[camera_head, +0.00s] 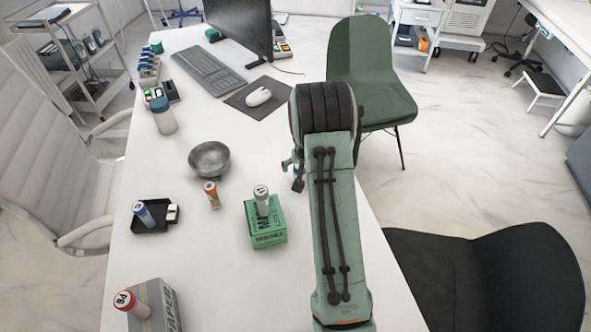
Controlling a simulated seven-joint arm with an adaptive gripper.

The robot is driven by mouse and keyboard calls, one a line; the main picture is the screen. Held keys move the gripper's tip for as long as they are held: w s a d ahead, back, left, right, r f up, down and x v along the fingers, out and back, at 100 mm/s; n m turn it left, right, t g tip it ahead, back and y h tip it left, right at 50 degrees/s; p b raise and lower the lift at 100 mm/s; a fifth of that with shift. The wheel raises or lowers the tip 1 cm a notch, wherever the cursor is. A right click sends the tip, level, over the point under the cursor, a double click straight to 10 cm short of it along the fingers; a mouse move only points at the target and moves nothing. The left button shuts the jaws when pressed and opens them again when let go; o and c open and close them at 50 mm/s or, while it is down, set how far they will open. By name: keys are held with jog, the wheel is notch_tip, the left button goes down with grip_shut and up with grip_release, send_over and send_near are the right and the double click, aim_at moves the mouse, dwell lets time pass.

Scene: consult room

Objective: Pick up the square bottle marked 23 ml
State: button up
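No mark reading 23 ml is legible, so I cannot tell which bottle is the square one. Several small bottles stand on the white table (215,285). A white-capped bottle (262,201) stands on a green box (268,237). An orange bottle (212,196) stands left of it on the table. A blue bottle (145,214) is on a black tray (150,229).
A metal bowl (209,159) and a blue-capped bottle (162,115) stand beyond the small bottles. A keyboard (208,71), mouse (258,97) and monitor (240,25) are at the back. Chairs flank the table. The table's front middle is clear.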

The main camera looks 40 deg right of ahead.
jog(key=x, duration=0.5)
jog(key=shift+f, duration=0.15)
jog(key=c, duration=1.1)
